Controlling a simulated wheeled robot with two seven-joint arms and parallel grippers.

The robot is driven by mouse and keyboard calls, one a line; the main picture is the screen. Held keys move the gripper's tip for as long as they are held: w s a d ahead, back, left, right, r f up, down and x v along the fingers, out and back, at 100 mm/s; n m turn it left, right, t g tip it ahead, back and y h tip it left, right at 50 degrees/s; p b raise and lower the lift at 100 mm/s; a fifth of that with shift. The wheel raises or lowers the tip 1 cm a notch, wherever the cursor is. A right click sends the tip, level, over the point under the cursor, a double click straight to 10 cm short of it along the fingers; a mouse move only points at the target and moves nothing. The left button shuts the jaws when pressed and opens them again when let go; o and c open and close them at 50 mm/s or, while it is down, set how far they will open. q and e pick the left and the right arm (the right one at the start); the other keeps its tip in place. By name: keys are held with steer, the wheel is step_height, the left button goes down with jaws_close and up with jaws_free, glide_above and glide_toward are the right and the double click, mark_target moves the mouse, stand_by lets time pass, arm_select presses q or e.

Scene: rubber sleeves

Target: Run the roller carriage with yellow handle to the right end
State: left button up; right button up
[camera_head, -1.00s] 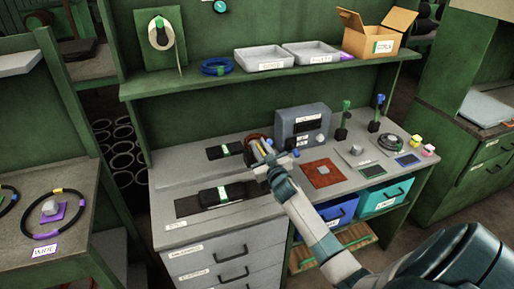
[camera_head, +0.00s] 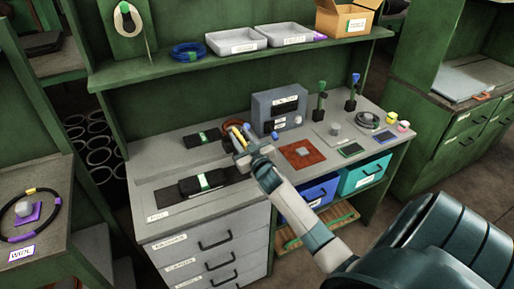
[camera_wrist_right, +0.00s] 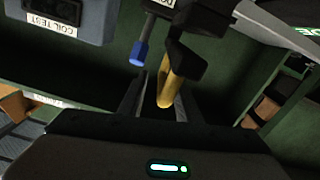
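The roller carriage (camera_head: 228,142) is a dark brownish shape on the bench beside the grey instrument box, partly hidden by my gripper. Its yellow handle (camera_head: 240,129) shows just above the gripper. My right gripper (camera_head: 243,145) reaches it from the front right. In the right wrist view, the yellow handle (camera_wrist_right: 171,88) stands between the fingers (camera_wrist_right: 154,100), close to the right-hand one, with a gap on the left. The fingers look apart. A dark block above the handle also shows there. My left gripper is in no view.
The grey instrument box (camera_head: 279,109) stands just right of the carriage. A blue-tipped lever (camera_wrist_right: 138,52) is close to the fingers. Dark strips with green bands (camera_head: 203,183) lie at left, and a red-brown plate (camera_head: 298,153) lies at right. A shelf (camera_head: 230,58) hangs above.

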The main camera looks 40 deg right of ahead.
steer(key=b+v, duration=0.3)
steer(key=v, duration=1.1)
steer(key=shift+s+r, duration=0.15)
